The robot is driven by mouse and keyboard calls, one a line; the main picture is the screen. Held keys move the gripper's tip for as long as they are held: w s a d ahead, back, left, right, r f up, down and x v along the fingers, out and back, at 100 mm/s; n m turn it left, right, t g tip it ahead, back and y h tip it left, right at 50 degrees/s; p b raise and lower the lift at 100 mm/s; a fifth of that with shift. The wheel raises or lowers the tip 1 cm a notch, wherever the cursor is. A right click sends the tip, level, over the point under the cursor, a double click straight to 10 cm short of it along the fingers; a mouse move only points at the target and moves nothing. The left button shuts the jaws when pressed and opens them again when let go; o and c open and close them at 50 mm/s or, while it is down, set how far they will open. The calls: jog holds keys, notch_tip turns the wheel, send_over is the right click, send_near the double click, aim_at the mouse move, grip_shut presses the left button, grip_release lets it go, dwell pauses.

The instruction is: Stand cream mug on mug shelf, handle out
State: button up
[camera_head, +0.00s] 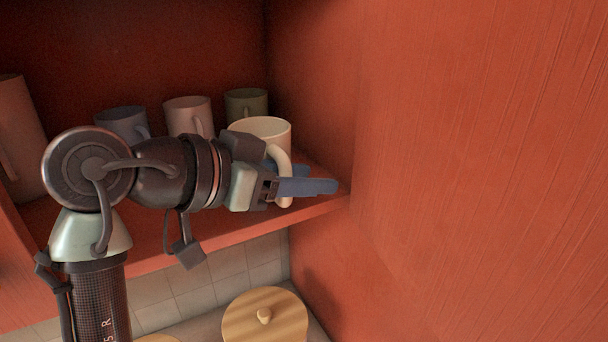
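The cream mug (281,133) is upright at the right end of the mug shelf (322,205), near the right side wall. Its handle (284,162) faces out toward the shelf's front edge. My gripper (312,182) reaches in from the left, and its blue fingers lie across the handle, one in front of it and one behind. I cannot tell whether they pinch the handle or stand loosely around it. My gripper hides the mug's lower body and base, so contact with the shelf is not visible.
Behind stand a blue-grey mug (121,122), a pinkish mug (187,113) and a green mug (246,101). A tall reddish vessel (18,125) is at far left. The red side wall (470,170) is close on the right. A wooden-lidded container (264,326) stands below.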

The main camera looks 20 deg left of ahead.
jog(key=shift+r, duration=0.3)
jog(key=p+v, duration=0.3)
jog(key=v, duration=0.9)
jog(key=shift+p, duration=0.4)
jog(key=shift+f, duration=0.1)
